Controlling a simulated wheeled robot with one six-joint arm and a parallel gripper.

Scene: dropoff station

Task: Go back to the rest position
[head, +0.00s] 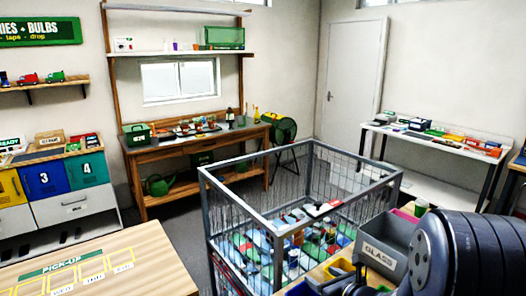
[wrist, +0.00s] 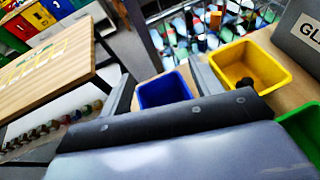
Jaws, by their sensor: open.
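My gripper (wrist: 163,84) shows in the wrist view with its two fingers wide apart and nothing between them. Past the fingers is a small blue bin (wrist: 164,91), and a yellow bin (wrist: 285,75) stands to the right of it. A small dark thing shows at the yellow bin's near edge, too unclear to name. In the head view my dark arm fills the lower right corner. My fingertips cannot be made out there.
A wire cage cart (head: 300,185) full of mixed items stands in the middle. A grey bin labelled GLASS (head: 385,250) is beside my arm. A pick-up table (head: 150,275) is at front left, a workbench (head: 190,145) at the back. A white table (head: 440,140) stands right.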

